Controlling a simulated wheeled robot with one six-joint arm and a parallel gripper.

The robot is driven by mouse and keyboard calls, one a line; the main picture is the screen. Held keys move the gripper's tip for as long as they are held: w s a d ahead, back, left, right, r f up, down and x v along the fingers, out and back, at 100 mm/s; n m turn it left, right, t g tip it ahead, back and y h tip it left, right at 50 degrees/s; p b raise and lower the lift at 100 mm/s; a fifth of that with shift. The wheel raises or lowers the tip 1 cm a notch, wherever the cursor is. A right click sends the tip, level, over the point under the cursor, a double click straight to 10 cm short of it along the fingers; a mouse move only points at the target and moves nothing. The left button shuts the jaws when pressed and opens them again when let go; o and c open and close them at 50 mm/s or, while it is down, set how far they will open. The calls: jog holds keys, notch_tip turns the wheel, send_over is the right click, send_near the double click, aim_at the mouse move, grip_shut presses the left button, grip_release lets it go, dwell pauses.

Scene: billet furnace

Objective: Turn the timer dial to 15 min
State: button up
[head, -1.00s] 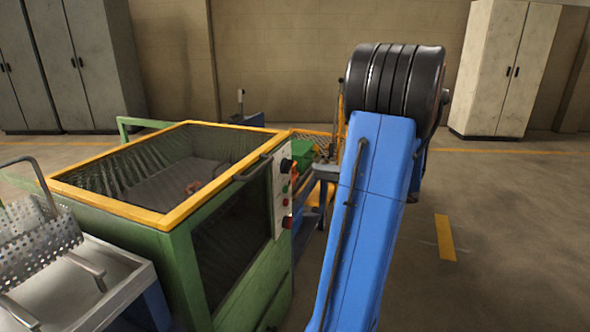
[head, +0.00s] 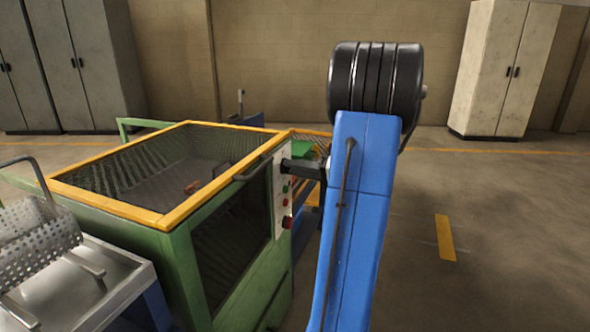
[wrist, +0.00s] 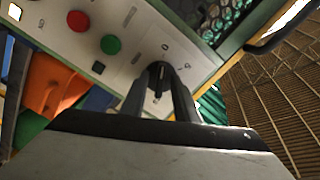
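The timer dial (wrist: 158,69) is a small dark knob on the pale control panel (wrist: 120,42), with printed marks around it; a 0 and a 5 can be made out. In the wrist view, my gripper (wrist: 161,80) has its two dark fingers at the dial, one on each side. The fingertips partly cover the knob, so its exact pointer setting cannot be read. I cannot tell whether the fingers press on it or stand slightly open around it. In the head view, my gripper (head: 296,165) reaches the top of the panel and hides the dial.
Below the dial are a green button (wrist: 110,44) and a red button (wrist: 78,21). The panel sits on the green furnace (head: 240,286) with a yellow top rim. A handle (head: 262,168) is close by. A perforated metal basket (head: 35,240) stands at left. Floor at right is clear.

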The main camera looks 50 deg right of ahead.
grip_shut()
jog(key=shift+m, duration=0.3)
jog(key=m, duration=3.4)
jog(key=shift+m, duration=0.7)
